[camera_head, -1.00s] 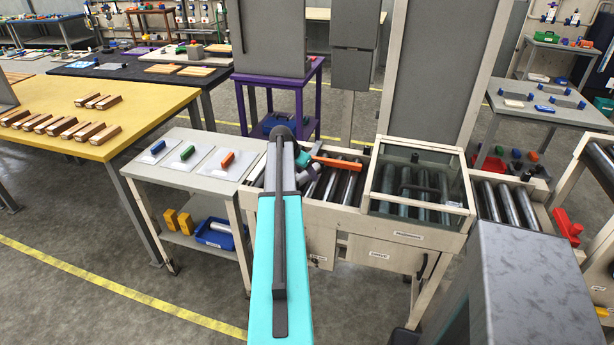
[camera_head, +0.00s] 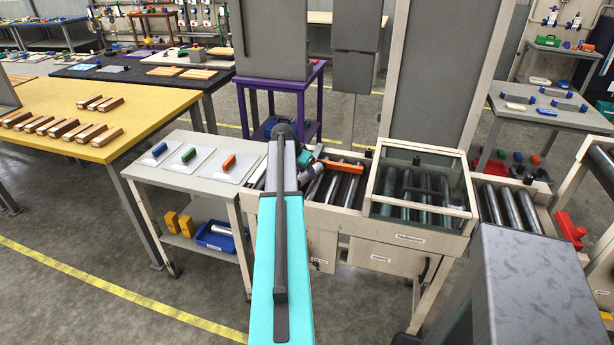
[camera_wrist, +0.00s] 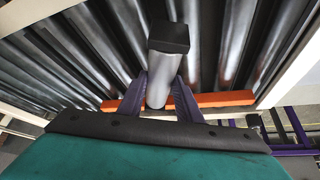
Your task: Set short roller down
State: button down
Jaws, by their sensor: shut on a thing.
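My gripper (camera_wrist: 160,90) has purple fingers shut on the short roller (camera_wrist: 165,62), a grey cylinder with a black end. In the wrist view the roller sticks up between the fingers, above the conveyor's rollers. In the head view my gripper (camera_head: 316,172) is at the left part of the roller conveyor, partly hidden by my arm. An orange bar (camera_head: 343,166) lies beside it and also shows behind the fingers in the wrist view (camera_wrist: 225,98). I cannot tell whether the held roller touches the conveyor.
The glass-covered press section (camera_head: 425,190) stands just right of my gripper. A side table (camera_head: 180,178) on the left holds blue, green and orange blocks on pale sheets. Its lower shelf has a blue tray (camera_head: 204,241) with a pale cylinder and yellow blocks (camera_head: 186,226).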

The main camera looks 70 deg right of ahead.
jog(key=shift+r+b, duration=0.3)
jog(key=shift+r, duration=0.45)
jog(key=shift+s+a+r, duration=0.1)
jog(key=shift+a+r, duration=0.15)
jog(key=s+a+b, duration=0.1)
jog(key=a, duration=0.3)
jog(key=s+a+b, duration=0.1)
jog(key=s+a, duration=0.1)
jog(key=a, duration=0.2)
jog(key=s+a+r+b, duration=0.1)
jog(key=a, duration=0.3)
jog(key=shift+s+a, duration=0.2)
jog(key=shift+s, duration=0.1)
jog(key=shift+s+a+r, duration=0.15)
jog(key=shift+s+a, duration=0.05)
jog(key=shift+a, duration=0.35)
jog(key=shift+s+a+r, duration=0.1)
jog(key=shift+s+a, duration=0.05)
jog(key=shift+a, duration=0.35)
